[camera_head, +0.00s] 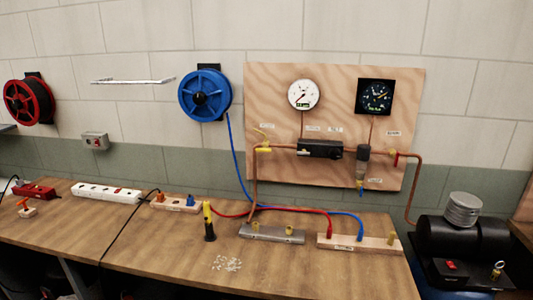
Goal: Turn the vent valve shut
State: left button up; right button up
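A plywood panel (275,85) stands at the back of the bench with copper piping on it. A yellow-handled valve (263,149) is on the pipe at the panel's left, with a thin yellow lever above it. A red-handled valve (394,158) is at the right end of the pipe. A small blue fitting (361,190) hangs below the grey filter body (363,155). The labels are too small to read, so I cannot tell which is the vent valve or how its handle is set. Neither of my grippers is in view.
A white gauge (303,94) and black gauge (375,96) are on the panel. A metal block (272,233), wooden block (359,243) and yellow-black tool (209,222) stand on the wooden bench (150,250). Hoses cross it. A black compressor (465,240) is right.

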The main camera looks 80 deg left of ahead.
aim_at(263, 149)
jog(key=u, duration=2.95)
